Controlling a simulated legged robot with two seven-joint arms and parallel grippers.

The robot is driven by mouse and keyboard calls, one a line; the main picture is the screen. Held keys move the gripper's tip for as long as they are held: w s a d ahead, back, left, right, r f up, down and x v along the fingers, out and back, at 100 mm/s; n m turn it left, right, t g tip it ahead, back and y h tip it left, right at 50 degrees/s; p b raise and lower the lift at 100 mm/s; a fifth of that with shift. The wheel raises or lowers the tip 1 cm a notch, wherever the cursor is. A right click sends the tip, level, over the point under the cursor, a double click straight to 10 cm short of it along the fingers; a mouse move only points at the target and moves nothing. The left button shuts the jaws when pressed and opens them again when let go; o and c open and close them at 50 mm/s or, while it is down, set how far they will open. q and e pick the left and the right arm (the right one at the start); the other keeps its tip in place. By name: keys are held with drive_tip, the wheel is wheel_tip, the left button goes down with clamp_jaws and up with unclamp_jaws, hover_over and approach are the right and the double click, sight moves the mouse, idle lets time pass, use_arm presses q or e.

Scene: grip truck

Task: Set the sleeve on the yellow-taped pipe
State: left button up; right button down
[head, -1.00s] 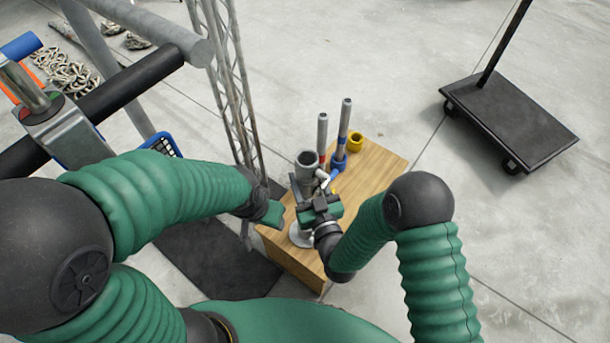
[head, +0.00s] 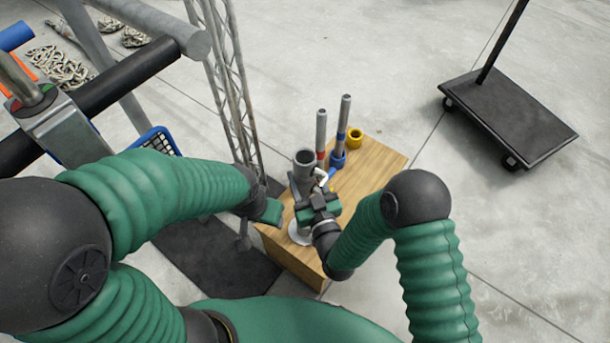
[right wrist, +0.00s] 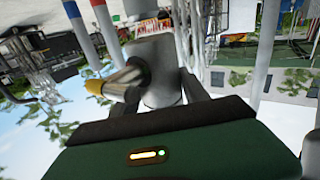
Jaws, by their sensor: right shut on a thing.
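My right gripper (head: 309,191) is shut on a wide grey tube, which I take to be the sleeve (head: 304,162). The tube stands about upright over the wooden box, open end up. In the right wrist view the grey sleeve (right wrist: 163,88) sits between the dark fingers, and a metallic stub with a yellow end (right wrist: 97,87) shows beside it. No standing yellow-taped pipe shows clearly in the head view; I cannot tell whether one is inside the sleeve. My left gripper (head: 272,212) is at the box's left edge; its jaws cannot be made out.
A red-banded pipe (head: 321,130) and a blue-banded pipe (head: 343,125) stand behind the sleeve, close to it. A yellow ring (head: 356,138) sits behind them on the wooden box (head: 375,170). A lattice mast (head: 232,90) rises at left. A black cart (head: 510,115) stands far right.

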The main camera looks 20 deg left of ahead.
sight(308, 193)
drive_tip(key=shift+f+b, duration=1.25)
drive_tip(key=shift+f, duration=0.25)
drive_tip(key=shift+f, duration=0.25)
drive_tip(key=shift+f+b, duration=2.15)
drive_tip(key=shift+f, duration=0.3)
drive_tip(key=shift+f, duration=0.15)
drive_tip(key=shift+c, duration=2.4)
unclamp_jaws()
drive_tip(key=shift+s+f, duration=0.1)
drive_tip(key=shift+f, duration=0.05)
